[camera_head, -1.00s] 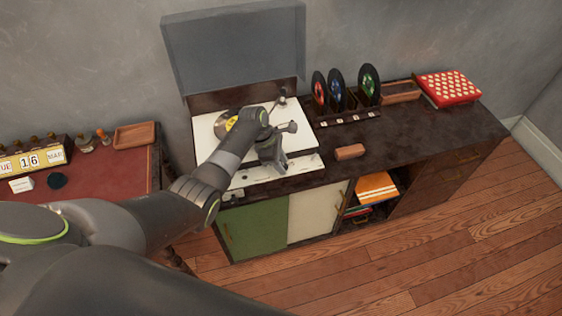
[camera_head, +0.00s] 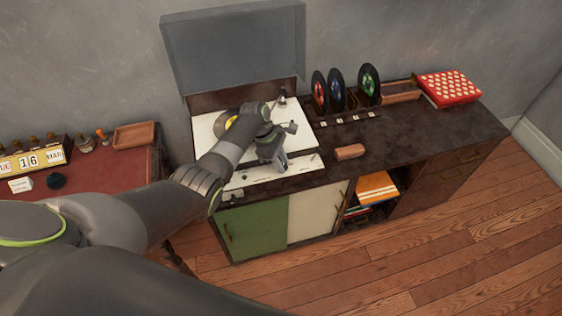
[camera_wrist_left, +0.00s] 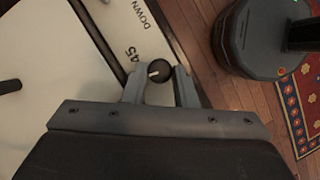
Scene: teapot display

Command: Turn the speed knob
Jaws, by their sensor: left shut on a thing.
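The speed knob (camera_wrist_left: 158,71) is a small round black knob with a pale pointer line, on the white top of the record player (camera_wrist_left: 60,85). The number 45 and the word DOWN are printed near it. In the left wrist view my left gripper (camera_wrist_left: 159,76) has its fingers on both sides of the knob and is shut on it. In the head view the left gripper (camera_head: 281,161) is over the front right part of the white record player (camera_head: 305,162), and the knob is hidden there. A record with a yellow label lies on the player. My right gripper is not in view.
The player's grey lid (camera_head: 233,50) stands open behind. A brown block (camera_head: 350,152) lies on the dark cabinet top to the right. Upright records (camera_head: 369,84) and a red dotted box (camera_head: 449,88) stand farther right. A red-topped desk (camera_head: 110,175) is at the left.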

